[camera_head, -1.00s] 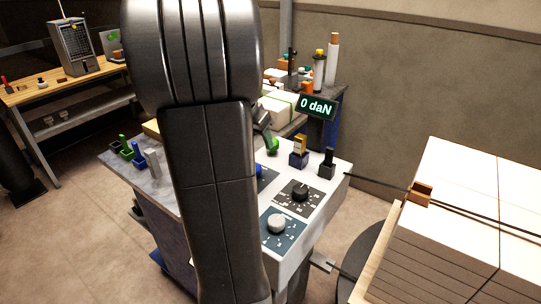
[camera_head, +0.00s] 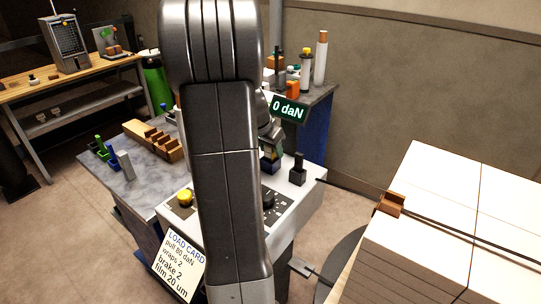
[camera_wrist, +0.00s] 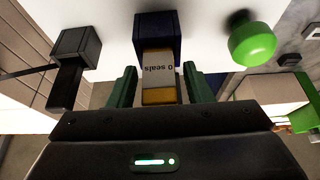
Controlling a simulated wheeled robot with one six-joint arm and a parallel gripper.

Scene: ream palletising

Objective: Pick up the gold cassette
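The gold cassette (camera_wrist: 158,96) stands in a dark blue holder (camera_wrist: 157,27) on the white console top. Its pale label reads "0 seals". My gripper (camera_wrist: 161,88) is open, with one green finger on each side of the cassette and a visible gap on both sides. In the head view my gripper (camera_head: 271,136) is over the holder (camera_head: 270,166), and the cassette is mostly hidden by it.
A black post (camera_head: 298,170) stands right of the holder, and a green mushroom button (camera_wrist: 252,43) is close by in the wrist view. A sign (camera_head: 288,108) reads "0 daN". A strapped ream stack (camera_head: 440,210) is at the right.

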